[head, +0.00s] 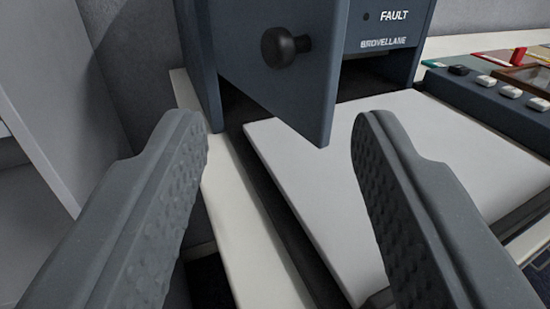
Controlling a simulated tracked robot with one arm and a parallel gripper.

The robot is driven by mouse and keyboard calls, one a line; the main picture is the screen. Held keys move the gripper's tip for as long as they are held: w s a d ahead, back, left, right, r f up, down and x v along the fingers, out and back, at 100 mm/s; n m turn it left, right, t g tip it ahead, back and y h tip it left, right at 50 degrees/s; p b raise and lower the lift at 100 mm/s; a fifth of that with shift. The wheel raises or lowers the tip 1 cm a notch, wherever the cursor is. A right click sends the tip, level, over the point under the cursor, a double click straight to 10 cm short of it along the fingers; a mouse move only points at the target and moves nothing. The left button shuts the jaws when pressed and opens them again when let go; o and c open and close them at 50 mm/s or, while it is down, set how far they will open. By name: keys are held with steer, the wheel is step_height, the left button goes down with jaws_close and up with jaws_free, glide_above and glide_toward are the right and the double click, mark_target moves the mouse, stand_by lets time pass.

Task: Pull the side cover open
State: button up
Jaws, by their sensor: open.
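The side cover (255,75) is a blue-grey panel on a blue-grey machine (385,45) marked "FAULT". It stands at an angle to the machine's front, its lower right corner sticking out towards me. A dark gap shows beneath the cover; its hinge cannot be made out. A round black knob (279,47) sits on the cover's face. My gripper (281,128) is open and empty, with one ridged grey finger on each side of the picture. The knob lies beyond the fingertips, between them and higher in the picture. I see no contact with it.
A white flat slab (335,190) lies in front of the machine on a dark base. A dark control panel with pale buttons (500,88) stands at the right. A pale grey upright panel (60,90) is at the left. A cream table edge (235,215) runs below.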

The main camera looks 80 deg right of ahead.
steer(key=shift+s+a, duration=0.25)
steer(key=shift+a, duration=0.55)
